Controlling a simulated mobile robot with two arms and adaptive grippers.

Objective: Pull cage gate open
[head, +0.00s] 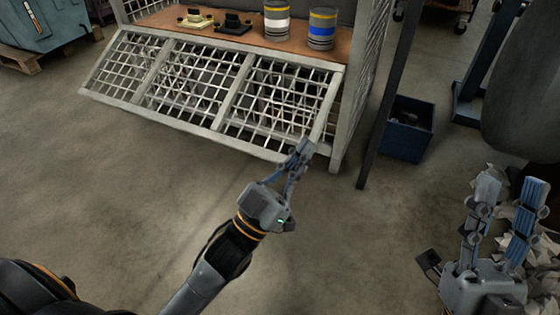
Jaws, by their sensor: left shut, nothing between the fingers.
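The cage gate (222,94) is a pale grey framed wire mesh panel in three sections. It tilts outward from the front of the cage, its lower edge toward me. My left gripper (304,149) is shut, with its fingertips at the gate's lower right corner. I cannot tell whether the fingers touch the frame. My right gripper (510,182) is open and empty at the lower right, apart from the gate.
The cage shelf (230,41) holds a blue-banded can (322,28), a white-banded can (277,22) and small dark parts (233,22). A dark post (386,95) and blue bin (407,130) stand right of the cage. The floor (110,180) in front is clear.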

